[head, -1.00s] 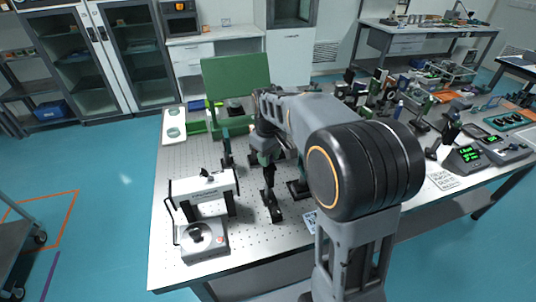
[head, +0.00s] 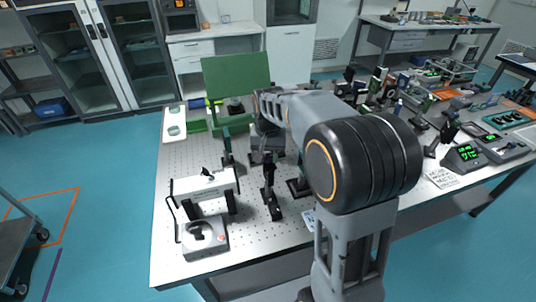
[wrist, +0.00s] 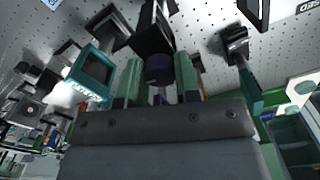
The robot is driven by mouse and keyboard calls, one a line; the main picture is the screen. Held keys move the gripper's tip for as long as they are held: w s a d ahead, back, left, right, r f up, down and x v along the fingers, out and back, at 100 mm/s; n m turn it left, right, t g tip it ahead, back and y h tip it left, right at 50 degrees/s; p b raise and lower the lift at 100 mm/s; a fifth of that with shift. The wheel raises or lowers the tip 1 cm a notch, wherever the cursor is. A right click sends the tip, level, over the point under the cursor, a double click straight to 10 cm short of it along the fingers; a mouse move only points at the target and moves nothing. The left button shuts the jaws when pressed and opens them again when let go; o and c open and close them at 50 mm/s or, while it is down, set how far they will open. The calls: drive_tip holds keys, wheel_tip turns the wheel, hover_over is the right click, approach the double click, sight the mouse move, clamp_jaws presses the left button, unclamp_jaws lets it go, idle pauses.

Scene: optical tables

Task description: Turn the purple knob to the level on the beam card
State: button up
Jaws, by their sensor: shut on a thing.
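The purple knob (wrist: 158,68) is a short dark purple cylinder on a black mount, near the middle of the wrist view. My gripper (wrist: 159,77) has its two green fingers on either side of the knob and is shut on it. In the head view my arm hides the knob, and the fingertips cannot be made out. I cannot pick out the beam card with certainty, and no level on it can be read.
A teal-framed square plate (wrist: 95,68) stands close to the left of my fingers in the wrist view. Black post mounts (head: 271,190) stand on the perforated optical table (head: 200,160). A white bridge-shaped device (head: 203,184) and a joystick box (head: 203,238) are at the front left.

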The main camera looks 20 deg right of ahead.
sight(268, 155)
drive_tip(key=shift+m, duration=0.6)
drive_tip(key=o, duration=0.9)
wheel_tip(268, 155, up, 14)
drive_tip(key=shift+f, duration=0.1)
idle(0.5)
